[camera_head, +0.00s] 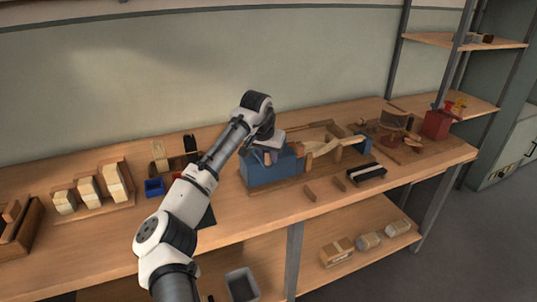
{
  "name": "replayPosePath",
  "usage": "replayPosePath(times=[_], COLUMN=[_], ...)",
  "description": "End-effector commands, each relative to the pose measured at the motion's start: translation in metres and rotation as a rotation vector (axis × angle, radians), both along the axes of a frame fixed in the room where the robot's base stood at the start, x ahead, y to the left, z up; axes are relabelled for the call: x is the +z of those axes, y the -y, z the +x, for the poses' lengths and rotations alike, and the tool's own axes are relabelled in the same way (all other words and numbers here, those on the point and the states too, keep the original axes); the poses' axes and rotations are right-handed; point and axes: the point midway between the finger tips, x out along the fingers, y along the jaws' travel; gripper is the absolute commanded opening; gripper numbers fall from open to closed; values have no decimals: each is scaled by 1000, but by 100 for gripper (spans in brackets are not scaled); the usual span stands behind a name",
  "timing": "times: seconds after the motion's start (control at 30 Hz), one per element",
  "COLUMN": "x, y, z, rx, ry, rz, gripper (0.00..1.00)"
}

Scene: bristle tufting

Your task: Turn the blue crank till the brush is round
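A blue block-shaped machine body (268,174) sits at the left end of a wooden base on the bench. A smaller blue part (363,144) is at the right end of the same base; I cannot tell which blue part is the crank. A pale strip (325,146), perhaps the brush, runs between them past wooden posts; its roundness is too small to judge. My gripper (269,156) points down at the top of the blue body. Its fingers are too small and partly hidden by my wrist, so contact and opening do not show.
A black-and-white bar (367,173) and small wooden pieces (310,193) lie in front of the base. A blue bin (154,187) and pale bundles in a wooden rack (88,190) are left. A red box (436,124) stands far right. The bench's front right is clear.

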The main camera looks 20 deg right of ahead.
Motion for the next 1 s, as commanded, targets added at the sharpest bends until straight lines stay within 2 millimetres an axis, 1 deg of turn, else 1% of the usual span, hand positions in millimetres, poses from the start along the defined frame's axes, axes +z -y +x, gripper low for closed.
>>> replayPosePath(times=[0.03, 0.07, 0.37, 0.53, 0.77, 1.0], x=[0, 0, 1, 1, 2, 3], y=[0, 0, 1, 6, 19, 37], z=[0, 0, 0, -1, 1, 7], rx=[0, 0, 6, 47, 189, 410], ry=[0, 0, -2, -2, -5, -6], rz=[0, 0, 0, 1, 0, 3], gripper=[3, 0, 0, 0, 0, 0])
